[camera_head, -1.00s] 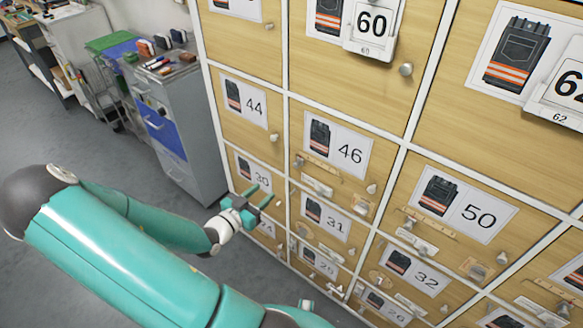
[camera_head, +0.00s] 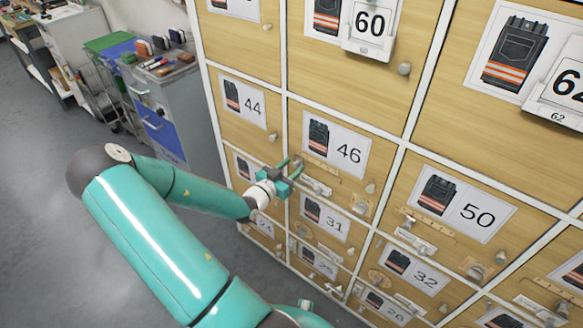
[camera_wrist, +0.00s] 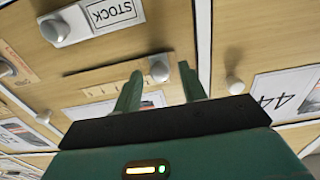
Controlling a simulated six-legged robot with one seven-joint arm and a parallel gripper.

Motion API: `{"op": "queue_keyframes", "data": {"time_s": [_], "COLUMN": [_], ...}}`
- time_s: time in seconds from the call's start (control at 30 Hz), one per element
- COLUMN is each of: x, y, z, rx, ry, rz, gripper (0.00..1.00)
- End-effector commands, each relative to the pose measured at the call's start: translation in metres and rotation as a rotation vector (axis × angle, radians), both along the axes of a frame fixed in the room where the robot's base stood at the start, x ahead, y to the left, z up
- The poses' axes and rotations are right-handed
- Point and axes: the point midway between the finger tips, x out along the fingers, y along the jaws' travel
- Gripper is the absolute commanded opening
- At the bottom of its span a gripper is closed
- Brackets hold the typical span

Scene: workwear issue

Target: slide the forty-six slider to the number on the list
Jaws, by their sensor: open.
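A grey slider knob (camera_wrist: 184,70) shows at the strip's right end in the wrist view, close to my right finger; contact cannot be told. My gripper (camera_head: 291,166) is open at the lower left of the forty-six door, its fingers (camera_wrist: 160,72) spread in front of the strip. I see no list that I can recognise.
A white STOCK plate (camera_wrist: 110,14) is near the strip. A round knob on the 44 door (camera_wrist: 234,85) stands right of my fingers. Doors 31 (camera_head: 324,216) and 50 (camera_head: 460,208) have similar fittings.

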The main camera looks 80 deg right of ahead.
Motion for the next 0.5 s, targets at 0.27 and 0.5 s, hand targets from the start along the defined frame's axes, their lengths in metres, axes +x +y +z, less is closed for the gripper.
{"op": "queue_keyframes", "data": {"time_s": [0.27,0.5], "x": [-0.0012,-0.001], "y": [-0.0034,-0.0031], "z": [0.0001,0.0002], "rx": [0.0,0.0], "ry": [0.0,0.0], "rz": [0.001,0.001], "gripper": [0.42,0.02]}}
